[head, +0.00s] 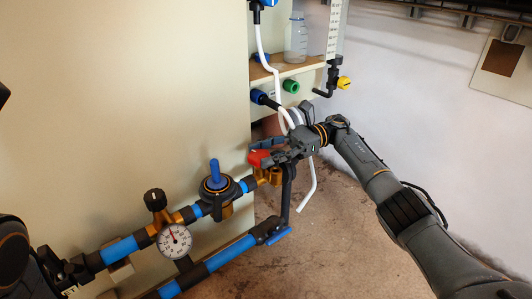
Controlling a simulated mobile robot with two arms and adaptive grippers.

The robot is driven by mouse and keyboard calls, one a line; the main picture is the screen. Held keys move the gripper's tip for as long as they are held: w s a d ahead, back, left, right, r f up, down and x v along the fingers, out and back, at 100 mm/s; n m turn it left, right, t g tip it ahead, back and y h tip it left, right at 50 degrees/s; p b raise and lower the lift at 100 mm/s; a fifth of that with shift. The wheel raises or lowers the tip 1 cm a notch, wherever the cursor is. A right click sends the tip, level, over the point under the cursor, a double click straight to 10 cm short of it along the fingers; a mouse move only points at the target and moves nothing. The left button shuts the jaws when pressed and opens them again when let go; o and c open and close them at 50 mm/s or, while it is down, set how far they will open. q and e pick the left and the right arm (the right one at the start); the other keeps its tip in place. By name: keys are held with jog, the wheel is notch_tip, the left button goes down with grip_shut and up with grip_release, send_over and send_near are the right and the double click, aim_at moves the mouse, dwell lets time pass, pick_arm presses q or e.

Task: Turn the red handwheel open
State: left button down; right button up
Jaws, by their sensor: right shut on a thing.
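The red handwheel (258,157) sits on the brass valve (272,176) at the right end of the upper blue pipe run, near the panel's edge. My right gripper (268,152) reaches in from the right and is shut on the handwheel. The gripper's fingers cover part of the wheel, so its full outline is hidden. My left arm shows only at the lower left edge. Its gripper (66,272) is dark and partly cut off there, and its jaw opening is unclear.
A blue-knobbed regulator (215,177), a black knob (155,199) and a round gauge (174,242) sit along the pipe. A shelf (305,72) with a clear bottle (296,38) is above. A white hose (308,187) hangs behind my right gripper. The floor to the right is clear.

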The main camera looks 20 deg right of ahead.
aim_at(265, 152)
jog(key=shift+a+f, duration=0.1)
jog(key=o, duration=1.1)
jog(key=shift+o, duration=0.2)
notch_tip(265, 152, up, 10)
